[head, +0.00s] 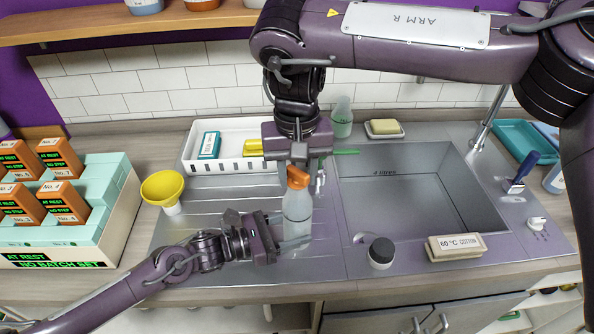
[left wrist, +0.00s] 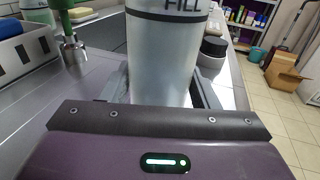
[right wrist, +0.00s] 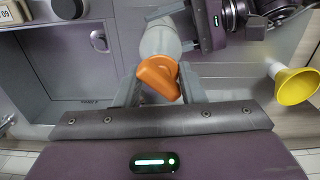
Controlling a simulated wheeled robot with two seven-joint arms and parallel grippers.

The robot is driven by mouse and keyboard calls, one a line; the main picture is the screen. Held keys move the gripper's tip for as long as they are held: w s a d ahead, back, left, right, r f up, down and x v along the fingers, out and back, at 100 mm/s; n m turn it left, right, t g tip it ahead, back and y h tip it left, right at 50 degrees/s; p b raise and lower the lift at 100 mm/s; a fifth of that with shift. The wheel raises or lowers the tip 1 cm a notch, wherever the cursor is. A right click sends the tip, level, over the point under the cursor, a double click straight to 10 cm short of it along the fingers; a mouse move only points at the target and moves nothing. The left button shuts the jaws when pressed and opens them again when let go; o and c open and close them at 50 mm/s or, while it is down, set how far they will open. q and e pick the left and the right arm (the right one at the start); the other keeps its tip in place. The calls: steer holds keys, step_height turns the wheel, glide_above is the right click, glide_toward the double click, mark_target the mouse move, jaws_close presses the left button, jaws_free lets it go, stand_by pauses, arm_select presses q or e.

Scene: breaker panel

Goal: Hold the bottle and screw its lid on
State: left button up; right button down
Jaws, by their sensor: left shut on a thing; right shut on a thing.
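The clear bottle (head: 297,207) stands upright at the sink's left edge, over the drainer. My left gripper (head: 292,240) is shut on its lower body. In the left wrist view the bottle (left wrist: 160,55) shows a dark line and the word FILL between the two fingers. The orange lid (head: 298,177) is at the bottle's mouth, below my right gripper (head: 301,168), which comes down from above. In the right wrist view the lid (right wrist: 158,78) sits between the fingers of that gripper, shut on it. I cannot tell whether the lid's thread is engaged.
A yellow funnel (head: 163,187) stands left of the bottle. A white tray (head: 228,165) lies behind it. The sink basin (head: 410,200) is to the right, with a dark-topped jar (head: 381,252) and a labelled block (head: 455,246) at its front. Orange boxes (head: 60,157) stand far left.

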mark_target(297, 171)
steer(key=m, duration=0.3)
steer(key=c, duration=0.8)
jaws_free()
steer(key=shift+c, duration=0.2)
steer(key=shift+r, duration=3.05)
